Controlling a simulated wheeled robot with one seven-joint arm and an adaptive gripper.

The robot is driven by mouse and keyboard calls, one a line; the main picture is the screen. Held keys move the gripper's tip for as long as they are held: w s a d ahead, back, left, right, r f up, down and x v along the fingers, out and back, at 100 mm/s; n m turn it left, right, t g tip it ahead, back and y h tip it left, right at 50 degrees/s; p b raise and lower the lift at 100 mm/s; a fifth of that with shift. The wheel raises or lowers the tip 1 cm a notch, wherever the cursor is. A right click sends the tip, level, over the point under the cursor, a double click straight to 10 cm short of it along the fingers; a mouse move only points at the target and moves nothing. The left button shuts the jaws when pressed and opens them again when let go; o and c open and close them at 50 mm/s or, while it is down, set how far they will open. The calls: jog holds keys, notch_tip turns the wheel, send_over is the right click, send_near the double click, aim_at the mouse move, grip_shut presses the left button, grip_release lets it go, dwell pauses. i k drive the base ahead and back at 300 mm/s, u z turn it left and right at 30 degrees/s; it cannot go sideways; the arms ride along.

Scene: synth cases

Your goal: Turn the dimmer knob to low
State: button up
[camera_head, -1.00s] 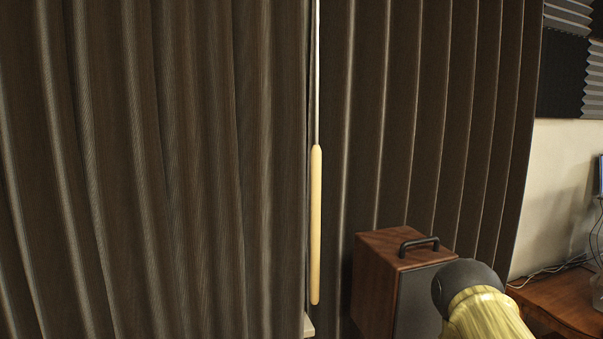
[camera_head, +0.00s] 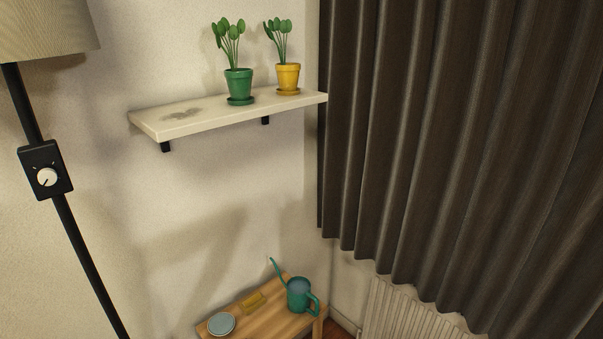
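The dimmer knob (camera_head: 47,177) is a small round white knob with a dark pointer line, on a black box (camera_head: 61,166). The box is fixed to the black pole (camera_head: 85,262) of a floor lamp at the left of the head view. The pointer line seems to slant toward the lower left; any scale marks are too small to read. The lamp's beige shade (camera_head: 45,28) is cut off at the top left. My gripper is not in view.
A white wall shelf (camera_head: 190,122) holds a green potted plant (camera_head: 238,84) and a yellow one (camera_head: 287,76). Below, a wooden bench (camera_head: 286,322) bears a teal watering can (camera_head: 300,296) and a dish (camera_head: 221,324). A dark curtain (camera_head: 430,130) hangs at right above a radiator (camera_head: 400,312).

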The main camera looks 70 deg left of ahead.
aim_at(47, 175)
jog(key=u, duration=2.4)
jog(key=k, duration=0.95)
jog(key=u, duration=0.75)
